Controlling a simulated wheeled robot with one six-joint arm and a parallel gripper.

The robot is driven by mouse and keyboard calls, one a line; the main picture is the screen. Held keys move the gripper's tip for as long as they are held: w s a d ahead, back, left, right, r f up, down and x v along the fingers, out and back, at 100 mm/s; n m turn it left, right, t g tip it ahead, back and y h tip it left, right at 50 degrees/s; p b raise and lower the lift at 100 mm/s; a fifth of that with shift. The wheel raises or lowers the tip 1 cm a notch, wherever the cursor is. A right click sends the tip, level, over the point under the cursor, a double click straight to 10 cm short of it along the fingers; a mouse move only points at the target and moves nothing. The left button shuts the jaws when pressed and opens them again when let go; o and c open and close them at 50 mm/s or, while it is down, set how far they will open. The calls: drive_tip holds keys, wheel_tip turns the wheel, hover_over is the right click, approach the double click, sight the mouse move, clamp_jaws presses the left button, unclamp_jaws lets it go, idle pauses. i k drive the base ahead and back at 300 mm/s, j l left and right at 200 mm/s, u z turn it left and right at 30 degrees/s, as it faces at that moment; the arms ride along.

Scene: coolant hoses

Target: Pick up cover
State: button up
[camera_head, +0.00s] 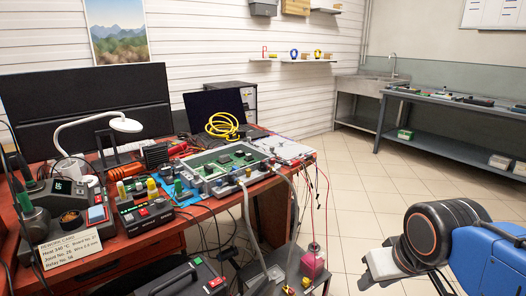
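I cannot pick out the cover with certainty. A flat pale panel (285,149) lies at the right end of the red-brown bench (160,235), beside a grey housing with green circuit boards (222,163). Two grey hoses (247,215) run from the housing's front edge down past the bench. My arm enters at the lower right, with a blue link and a black joint with an orange ring. The whitish end part, which seems to be my gripper (380,264), is over the floor, well apart from the bench. Its fingers cannot be made out.
The bench also holds a white lamp (125,125), a rework station (65,210), a power unit (145,212), a dark monitor (85,105) and a yellow coiled cable (222,124). A cart (285,275) stands below the hoses. Tiled floor (365,195) is clear toward the far dark table (450,145).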

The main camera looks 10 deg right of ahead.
sight(294, 150)
drive_tip(key=i+l+u, duration=0.1)
drive_tip(key=l, duration=0.5)
drive_tip(key=l+u, duration=0.15)
drive_tip(key=l, duration=0.5)
drive_tip(key=i+l+u, duration=0.15)
drive_tip(key=l, duration=0.2)
drive_tip(key=i+l+u, duration=0.1)
drive_tip(key=l, duration=0.25)
drive_tip(key=i+l+u, duration=0.15)
drive_tip(key=i+l, duration=0.15)
drive_tip(key=i+l+u, duration=0.15)
drive_tip(key=l, duration=0.3)
